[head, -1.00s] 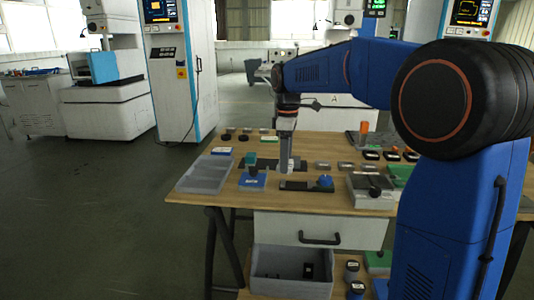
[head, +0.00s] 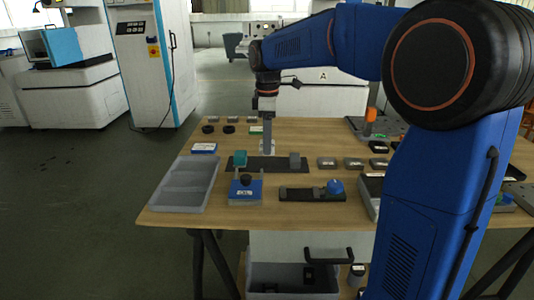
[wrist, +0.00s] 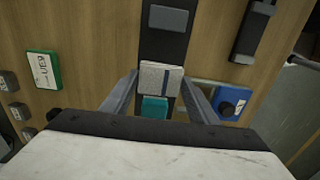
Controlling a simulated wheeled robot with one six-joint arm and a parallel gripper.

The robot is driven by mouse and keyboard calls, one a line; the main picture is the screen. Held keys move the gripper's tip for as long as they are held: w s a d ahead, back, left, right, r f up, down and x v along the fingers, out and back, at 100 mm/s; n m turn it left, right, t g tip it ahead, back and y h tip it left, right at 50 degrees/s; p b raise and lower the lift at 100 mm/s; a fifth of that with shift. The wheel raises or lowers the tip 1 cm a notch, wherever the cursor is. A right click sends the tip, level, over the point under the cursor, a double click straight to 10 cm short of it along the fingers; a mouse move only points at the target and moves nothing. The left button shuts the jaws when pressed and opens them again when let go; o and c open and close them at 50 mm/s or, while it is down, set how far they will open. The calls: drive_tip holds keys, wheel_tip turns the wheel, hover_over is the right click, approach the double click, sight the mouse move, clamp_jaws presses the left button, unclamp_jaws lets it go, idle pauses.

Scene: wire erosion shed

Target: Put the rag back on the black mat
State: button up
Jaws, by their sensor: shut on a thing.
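The rag (wrist: 161,77) is light grey with a dark stripe. In the wrist view my gripper (wrist: 160,76) is shut on it, one finger at each side. The black mat (wrist: 162,46) runs beneath the rag in this view. In the head view my gripper (head: 267,150) points down at the middle of the black mat (head: 265,163), and a pale bit of the rag shows at its tips. I cannot tell whether the rag touches the mat. A teal thing (head: 239,158) is at the mat's left end and a grey block (head: 294,160) at its right.
A blue-based item (head: 245,190) and a dark tray with a blue knob (head: 334,188) stand in front of the mat. A grey compartment tray (head: 186,184) is at the left edge. Several small blocks (head: 354,163) lie to the right.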

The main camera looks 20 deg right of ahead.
drive_tip(key=shift+f, duration=2.35)
drive_tip(key=shift+f, duration=0.1)
drive_tip(key=o, duration=1)
wheel_tip(320, 180, up, 12)
drive_tip(key=shift+r, duration=0.1)
